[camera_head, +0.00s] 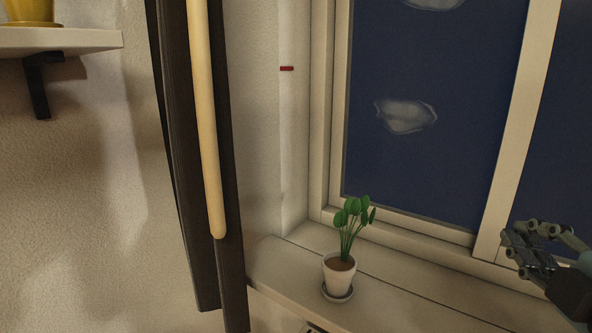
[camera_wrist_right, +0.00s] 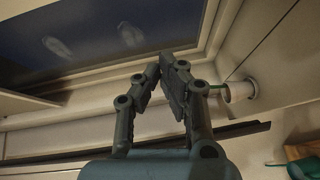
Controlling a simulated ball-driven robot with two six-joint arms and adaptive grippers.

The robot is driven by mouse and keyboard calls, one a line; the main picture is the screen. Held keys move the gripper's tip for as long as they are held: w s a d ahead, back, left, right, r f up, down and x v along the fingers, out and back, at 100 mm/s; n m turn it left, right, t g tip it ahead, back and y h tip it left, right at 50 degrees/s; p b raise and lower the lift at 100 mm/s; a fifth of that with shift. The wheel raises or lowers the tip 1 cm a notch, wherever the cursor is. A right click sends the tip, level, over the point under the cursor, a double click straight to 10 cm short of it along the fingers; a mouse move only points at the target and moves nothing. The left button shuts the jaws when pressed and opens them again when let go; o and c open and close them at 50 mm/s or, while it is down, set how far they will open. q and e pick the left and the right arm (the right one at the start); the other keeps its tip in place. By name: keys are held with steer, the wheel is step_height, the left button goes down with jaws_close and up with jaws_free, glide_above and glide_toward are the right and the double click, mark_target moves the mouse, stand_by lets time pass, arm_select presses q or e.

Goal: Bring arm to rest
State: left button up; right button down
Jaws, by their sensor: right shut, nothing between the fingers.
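My right gripper (camera_head: 509,240) is at the right edge of the head view, in front of the window's lower frame. It is shut and empty. In the right wrist view its fingertips (camera_wrist_right: 165,62) meet near the middle of the picture. The rest of the right arm is mostly outside the head view. My left gripper is in neither view.
A plant in a white pot (camera_head: 339,277) stands on the windowsill (camera_head: 415,306), left of the right gripper and apart from it. The pot (camera_wrist_right: 240,92) also shows in the right wrist view. A dark curtain or panel (camera_head: 178,160) with a pale pole (camera_head: 205,120) hangs left of the window. A wall shelf (camera_head: 60,41) is at upper left.

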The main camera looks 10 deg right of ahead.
steer(key=s+d+f+m+g, duration=0.1)
steer(key=s+f+m+g, duration=0.3)
steer(key=f+m+g, duration=0.45)
steer(key=s+a+f+m+g+y, duration=0.45)
steer(key=s+a+f, duration=0.3)
steer(key=a, duration=0.25)
steer(key=s+d+f+g+b, duration=0.2)
steer(key=f+b, duration=0.5)
steer(key=f, duration=2.7)
arm_select(q)
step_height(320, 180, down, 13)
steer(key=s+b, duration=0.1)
steer(key=b, duration=0.4)
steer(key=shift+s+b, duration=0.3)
steer(key=shift+b, duration=0.1)
arm_select(e)
steer(key=s+d+f, duration=0.2)
steer(key=s+f, duration=1.6)
steer(key=f, duration=0.3)
steer(key=shift+d+f+n, duration=0.15)
steer(key=shift+f+n, duration=0.15)
steer(key=shift+s+g, duration=0.15)
steer(key=shift+g, duration=0.15)
